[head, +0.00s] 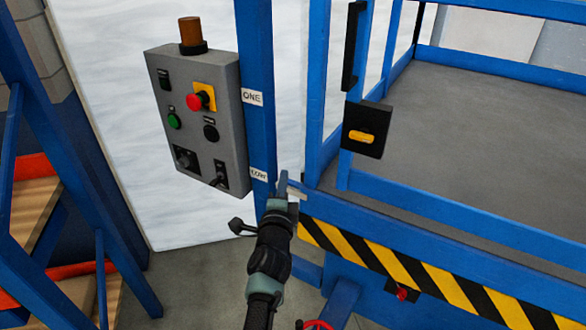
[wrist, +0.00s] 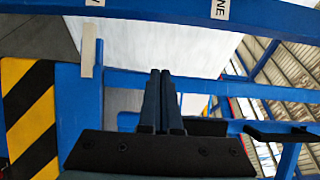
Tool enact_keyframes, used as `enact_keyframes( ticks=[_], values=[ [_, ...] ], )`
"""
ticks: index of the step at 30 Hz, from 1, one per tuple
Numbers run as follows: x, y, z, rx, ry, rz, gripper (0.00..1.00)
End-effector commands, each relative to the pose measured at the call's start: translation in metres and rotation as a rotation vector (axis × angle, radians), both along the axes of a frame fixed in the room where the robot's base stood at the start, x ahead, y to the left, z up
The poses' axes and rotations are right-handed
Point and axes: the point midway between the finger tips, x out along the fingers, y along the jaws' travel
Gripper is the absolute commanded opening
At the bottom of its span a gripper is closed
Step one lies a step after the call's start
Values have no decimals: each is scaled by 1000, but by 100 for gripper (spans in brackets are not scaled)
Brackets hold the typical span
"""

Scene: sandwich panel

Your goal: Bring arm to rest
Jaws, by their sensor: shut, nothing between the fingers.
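My gripper (head: 284,186) is near the centre of the head view, in front of the blue post (head: 256,90) and just left of the blue platform's lower corner. In the wrist view its two dark fingers (wrist: 160,75) stand together, shut and empty. The grey control panel (head: 197,120) is on the post's left side, up and left of my gripper and apart from it. It carries an amber beacon, a red button on a yellow plate, a green button, black knobs and switches. My arm reaches up from the bottom of the head view.
A blue railed platform (head: 470,120) fills the right side, with a black latch box and yellow handle (head: 362,136) on its gate. A yellow-black striped edge (head: 420,275) runs below it. Blue racking with wooden shelves (head: 40,210) stands at left. A red valve wheel (head: 316,325) is at the bottom.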

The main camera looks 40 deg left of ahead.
Motion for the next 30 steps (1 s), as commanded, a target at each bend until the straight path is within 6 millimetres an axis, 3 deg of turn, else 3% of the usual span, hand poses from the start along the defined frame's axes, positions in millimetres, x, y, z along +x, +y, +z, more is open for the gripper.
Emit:
enact_keyframes(
  ticks=[7,11,14,20,26,30],
  values=[
    [-2,1,-1,0,0,-1,0],
    [6,-10,24,-29,-58,-13,0],
    [19,-35,72,-95,-173,-45,0],
    [24,-114,202,-335,-484,-180,0],
    [-13,-204,321,-634,-755,-397,0],
    [-65,-264,392,-866,-902,-595,0]
  ],
)
